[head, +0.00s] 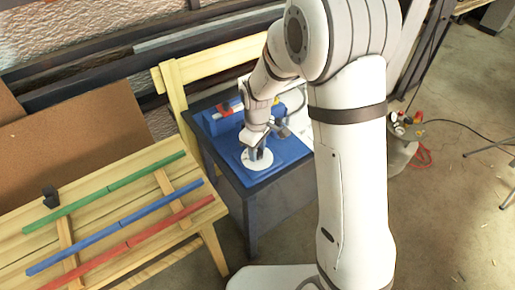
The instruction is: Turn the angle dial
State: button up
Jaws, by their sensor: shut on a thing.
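The angle dial (249,164) is a white disc on a blue panel, on top of a dark blue cabinet (270,211). My gripper (257,153) points down over the disc. It is shut on the middle of the dial; the part between the fingers is mostly hidden by them. Any markings on the disc are too small to read.
A blue unit with a red part (226,108) sits behind the dial. A wooden bench (130,222) at left carries green, blue and red laths (140,227) and a small black block (50,196). A grey tank (401,155) with gauges stands at right. Open floor lies at lower right.

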jog(key=shift+w+r, duration=0.1)
jog(key=o, duration=1)
notch_tip(320, 180, up, 8)
jog(key=shift+f+p, duration=0.15)
jog(key=shift+p, duration=0.15)
